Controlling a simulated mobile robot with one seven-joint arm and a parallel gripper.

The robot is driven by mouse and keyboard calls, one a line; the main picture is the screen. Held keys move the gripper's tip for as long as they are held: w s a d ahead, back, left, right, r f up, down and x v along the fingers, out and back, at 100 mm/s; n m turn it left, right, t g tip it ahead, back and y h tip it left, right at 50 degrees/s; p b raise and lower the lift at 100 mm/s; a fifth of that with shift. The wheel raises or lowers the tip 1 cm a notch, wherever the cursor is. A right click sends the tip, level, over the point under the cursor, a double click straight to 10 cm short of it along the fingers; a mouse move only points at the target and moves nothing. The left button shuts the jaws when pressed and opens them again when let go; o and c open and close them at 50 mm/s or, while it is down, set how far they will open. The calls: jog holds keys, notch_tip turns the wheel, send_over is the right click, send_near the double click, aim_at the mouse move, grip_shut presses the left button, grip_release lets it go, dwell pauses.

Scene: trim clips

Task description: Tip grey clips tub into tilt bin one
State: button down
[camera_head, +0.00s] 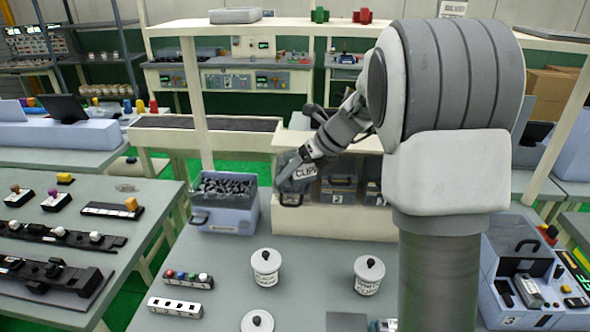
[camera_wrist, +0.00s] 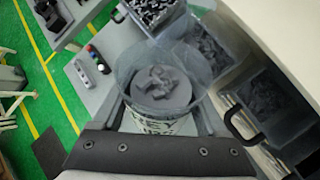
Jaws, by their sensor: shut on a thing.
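The grey clips tub (camera_wrist: 150,121) has a clear upper wall and a white label, with a small heap of grey clips (camera_wrist: 163,84) inside. My gripper (camera_wrist: 163,112) is shut on the tub. In the head view the tub (camera_head: 299,174) is held in front of the left end of the tilt bin row, its label reading "CLIPS". Tilt bin one is mostly hidden behind the tub there; in the wrist view a dark bin with a black handle (camera_wrist: 243,128) is close to the tub's right side. The clips are still in the tub.
Bins marked 2 (camera_head: 340,197) and 3 (camera_head: 372,199) stand to the right. A blue bin full of dark parts (camera_head: 226,219) stands left of the row. Lidded white pots (camera_head: 266,268) (camera_head: 369,275) and a white switch strip (camera_head: 175,307) are on the bench, with clear space between them.

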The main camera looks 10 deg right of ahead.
jog(key=shift+s+f+g+h+p, duration=0.15)
jog(key=shift+g+p, duration=0.4)
jog(key=shift+p, duration=0.8)
jog(key=shift+s+r+g+h+p, duration=0.15)
jog(key=shift+g+p, duration=0.4)
jog(key=shift+p, duration=0.75)
jog(key=shift+f+m+p, duration=0.15)
jog(key=shift+m+p, duration=0.15)
jog(key=shift+p, duration=0.05)
jog(key=shift+s+d+f+g+p, duration=0.1)
jog(key=shift+f+g+p, duration=0.25)
jog(key=shift+g+p, duration=0.6)
jog(key=shift+f, duration=0.1)
jog(key=shift+s+r+p, duration=0.1)
jog(key=shift+r+p, duration=0.2)
jog(key=shift+p, duration=1.15)
jog(key=shift+f+h, duration=0.15)
jog(key=shift+h, duration=0.15)
jog(key=shift+r+g+p, duration=0.2)
jog(key=shift+g+p, duration=0.05)
jog(key=shift+p, duration=0.4)
jog(key=shift+p, duration=0.65)
